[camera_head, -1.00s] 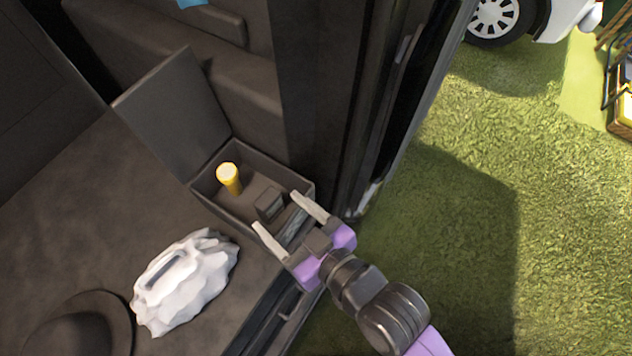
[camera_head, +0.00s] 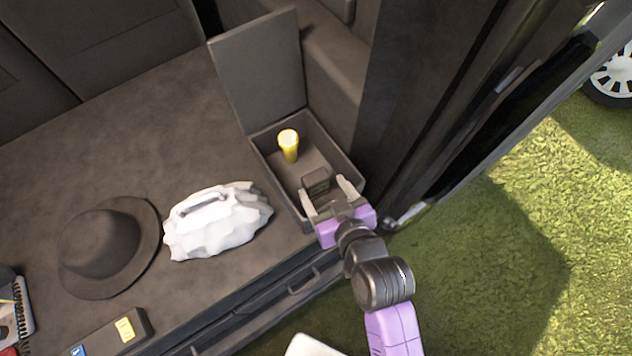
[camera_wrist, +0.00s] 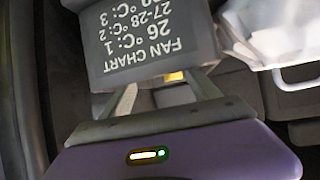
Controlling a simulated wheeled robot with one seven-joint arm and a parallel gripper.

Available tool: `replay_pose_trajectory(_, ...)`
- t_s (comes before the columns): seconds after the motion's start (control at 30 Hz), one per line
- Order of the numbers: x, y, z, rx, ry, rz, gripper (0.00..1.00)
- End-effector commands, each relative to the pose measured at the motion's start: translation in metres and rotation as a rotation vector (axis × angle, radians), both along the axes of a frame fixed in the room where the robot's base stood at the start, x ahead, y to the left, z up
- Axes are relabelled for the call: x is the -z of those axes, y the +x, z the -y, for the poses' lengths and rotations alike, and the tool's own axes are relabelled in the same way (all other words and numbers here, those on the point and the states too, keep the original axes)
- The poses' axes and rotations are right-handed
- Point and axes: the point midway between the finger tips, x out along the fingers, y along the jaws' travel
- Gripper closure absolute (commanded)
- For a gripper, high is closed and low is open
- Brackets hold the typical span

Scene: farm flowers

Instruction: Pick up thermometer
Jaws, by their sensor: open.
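My gripper (camera_head: 327,197) is open and reaches over the near edge of a grey open bin (camera_head: 267,156). A small dark block (camera_head: 315,180) stands in the bin, just beyond and partly between my fingers; I cannot tell for sure whether it is the thermometer. A yellow flashlight-like cylinder (camera_head: 289,146) stands upright farther back in the bin. In the wrist view my open gripper (camera_wrist: 162,92) faces a grey surface (camera_wrist: 150,45) with upside-down "FAN CHART" temperature text. Part of the bin's inside is hidden by my fingers.
The bin's raised lid (camera_head: 258,72) stands behind it. A white bag (camera_head: 217,220) and a dark hat (camera_head: 108,247) lie to the left on the vehicle floor. A dark door frame (camera_head: 425,110) rises close on the right. Open grass (camera_head: 480,270) lies beyond.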

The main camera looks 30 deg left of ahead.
Motion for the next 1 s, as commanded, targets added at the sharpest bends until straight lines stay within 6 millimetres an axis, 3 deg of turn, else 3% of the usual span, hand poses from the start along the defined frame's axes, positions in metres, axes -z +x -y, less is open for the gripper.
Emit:
replay_pose_trajectory(0.23,0.017,0.021,-0.024,0.000,0.001,0.000,0.29)
replay_pose_trajectory(0.57,0.020,0.025,-0.028,0.000,0.001,0.001,0.29)
replay_pose_trajectory(0.93,0.020,0.025,-0.028,0.000,0.001,0.000,1.00)
replay_pose_trajectory(1.0,0.020,0.025,-0.029,0.000,0.002,0.001,1.00)
